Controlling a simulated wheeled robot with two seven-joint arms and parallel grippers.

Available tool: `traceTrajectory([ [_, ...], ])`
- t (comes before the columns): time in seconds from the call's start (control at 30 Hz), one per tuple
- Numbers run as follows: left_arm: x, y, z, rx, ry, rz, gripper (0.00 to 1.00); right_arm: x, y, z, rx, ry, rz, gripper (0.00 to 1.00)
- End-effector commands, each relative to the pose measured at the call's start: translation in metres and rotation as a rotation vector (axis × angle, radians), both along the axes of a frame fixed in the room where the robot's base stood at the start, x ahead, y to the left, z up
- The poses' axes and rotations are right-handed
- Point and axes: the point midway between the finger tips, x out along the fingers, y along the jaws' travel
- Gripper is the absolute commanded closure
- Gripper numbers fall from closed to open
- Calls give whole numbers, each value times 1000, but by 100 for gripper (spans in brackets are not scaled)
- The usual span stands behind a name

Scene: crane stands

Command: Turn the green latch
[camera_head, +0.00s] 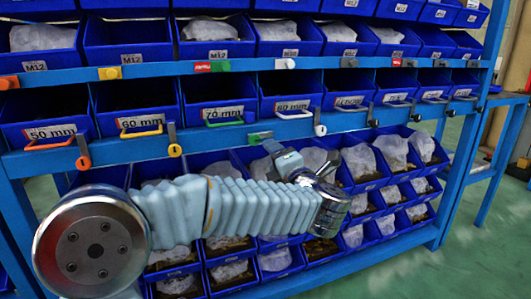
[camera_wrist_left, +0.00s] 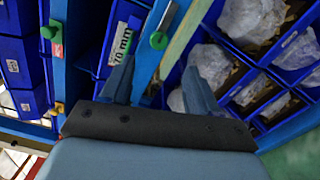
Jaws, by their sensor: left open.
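The green latch (camera_head: 255,138) is on the lower blue rail, its grey bar lying roughly along the rail. In the left wrist view the latch's green round end (camera_wrist_left: 158,40) shows ahead of the gap between my fingers. My left gripper (camera_head: 272,147) is at the rail, just right of and slightly below the latch in the head view. In the left wrist view the left gripper (camera_wrist_left: 158,84) has its fingers apart with nothing between them. Touch with the latch cannot be told. My right gripper is not in view.
An orange latch (camera_head: 82,152), a yellow latch (camera_head: 174,150) and a white latch (camera_head: 320,130) are on the same rail. The 70 mm bin (camera_head: 215,95) has a green handle. Lower bins hold bagged parts. A green knob (camera_head: 220,66) is on the upper rail.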

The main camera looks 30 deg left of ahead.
Motion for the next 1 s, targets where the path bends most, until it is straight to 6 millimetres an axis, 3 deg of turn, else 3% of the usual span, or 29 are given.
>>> traceTrajectory([
  [0.23, -18, -21, 0, -1, 0, 0, 40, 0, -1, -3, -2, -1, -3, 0],
  [0.77, -17, -22, -1, 4, 5, -3, 40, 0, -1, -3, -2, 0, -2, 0],
  [0.87, -4, -28, -18, 58, 57, -48, 40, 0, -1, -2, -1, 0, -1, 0],
  [0.97, 26, -41, -61, 182, 189, -164, 40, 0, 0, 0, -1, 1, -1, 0],
  [1.0, 39, -49, -87, 246, 262, -231, 40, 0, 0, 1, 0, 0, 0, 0],
])
